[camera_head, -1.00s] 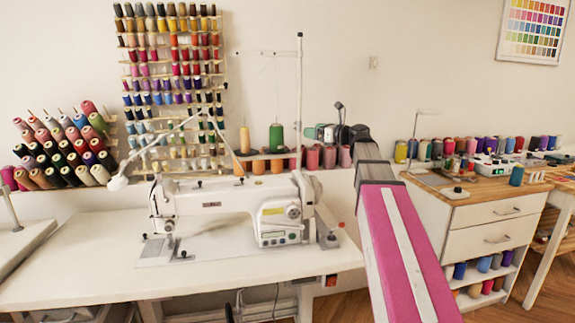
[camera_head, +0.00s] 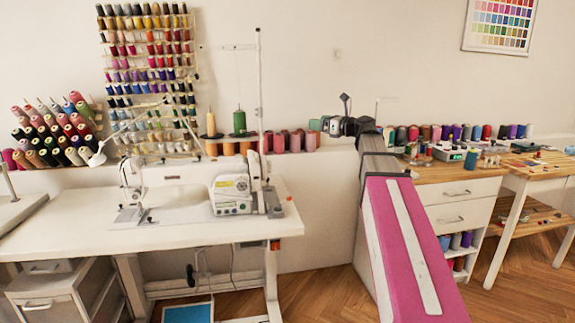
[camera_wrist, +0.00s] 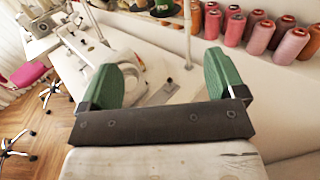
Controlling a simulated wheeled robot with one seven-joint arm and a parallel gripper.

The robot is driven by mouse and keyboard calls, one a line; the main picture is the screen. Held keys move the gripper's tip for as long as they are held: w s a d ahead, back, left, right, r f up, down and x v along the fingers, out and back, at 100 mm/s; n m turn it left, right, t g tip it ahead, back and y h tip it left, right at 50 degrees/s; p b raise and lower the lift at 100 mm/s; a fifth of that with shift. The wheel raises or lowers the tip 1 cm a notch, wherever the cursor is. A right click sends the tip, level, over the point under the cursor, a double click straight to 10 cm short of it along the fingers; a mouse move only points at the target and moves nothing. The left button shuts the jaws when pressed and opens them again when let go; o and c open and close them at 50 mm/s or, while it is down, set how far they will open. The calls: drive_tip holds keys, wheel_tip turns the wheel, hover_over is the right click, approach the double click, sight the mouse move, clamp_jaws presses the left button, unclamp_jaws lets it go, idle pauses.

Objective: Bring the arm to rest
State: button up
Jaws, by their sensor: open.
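My gripper (camera_wrist: 160,85) shows in the wrist view with its two green fingers wide apart and nothing between them. In the head view my pink and grey arm reaches up and away from the lower right, and my gripper (camera_head: 335,124) is at its far end, small and partly hidden by the arm. It is in front of the wall, between the sewing table and the wooden-topped cabinet.
A white sewing machine (camera_head: 185,188) stands on a white table (camera_head: 60,240) at left. Thread cones (camera_head: 290,141) line the ledge behind it. A drawer cabinet (camera_head: 462,192) with spools on top stands right of my arm. Wooden floor (camera_head: 325,290) is clear in front.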

drive_tip(key=s+f+n+g+h, duration=0.2)
drive_tip(key=s+f+n, duration=0.15)
drive_tip(key=f, duration=0.75)
drive_tip(key=s+f+n+g+h, duration=0.1)
drive_tip(key=s+f+n+h, duration=0.2)
drive_tip(key=f, duration=0.7)
drive_tip(key=s+f+n+g+h, duration=0.2)
drive_tip(key=f+n, duration=0.3)
drive_tip(key=f, duration=0.6)
drive_tip(key=s+d+f+n+g+h, duration=0.2)
drive_tip(key=s+d+f+n+h, duration=0.1)
drive_tip(key=s+f+n, duration=0.3)
drive_tip(key=s+d+f+n+g+h, duration=0.3)
drive_tip(key=s+f+n+h, duration=0.2)
drive_tip(key=s+f, duration=0.6)
wheel_tip(320, 180, down, 3)
drive_tip(key=shift+s+d+n, duration=0.25)
drive_tip(key=shift+d+n, duration=0.05)
drive_tip(key=shift+n, duration=0.85)
